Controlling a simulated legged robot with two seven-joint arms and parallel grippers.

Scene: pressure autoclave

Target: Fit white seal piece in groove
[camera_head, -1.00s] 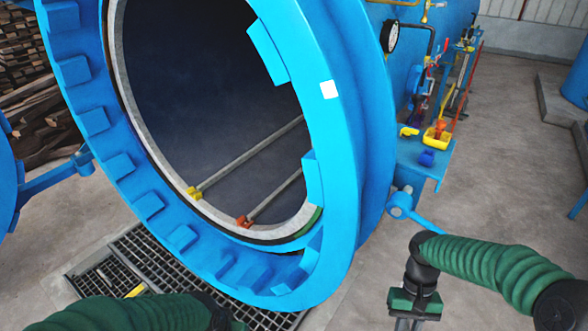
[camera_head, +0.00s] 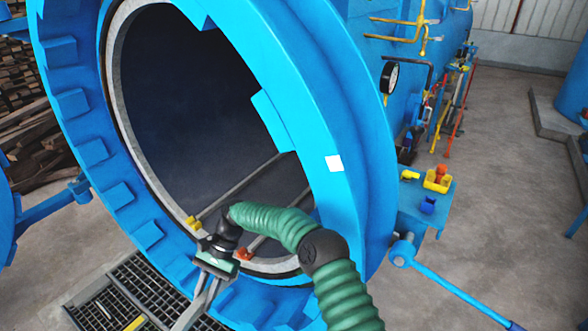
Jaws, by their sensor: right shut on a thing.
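The blue autoclave's round mouth (camera_head: 63,104) faces me. A dark narrow groove line runs between its grey inner ring (camera_head: 123,150) and the blue toothed ring. My right gripper (camera_head: 190,317) hangs in front of the lower part of the mouth, its pale fingers pointing down to the bottom edge. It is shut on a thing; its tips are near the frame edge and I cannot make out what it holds. A flat white square (camera_head: 334,163) sits on the outer blue rim. My arm hides the lower right of the ring. My left gripper is out of view.
Rails with a yellow block (camera_head: 193,223) and a red block (camera_head: 243,254) lie inside the mouth. A floor grate (camera_head: 127,290) is below. At right are a blue bracket shelf (camera_head: 437,205) with small parts, a gauge (camera_head: 389,77) and a blue lever (camera_head: 455,288).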

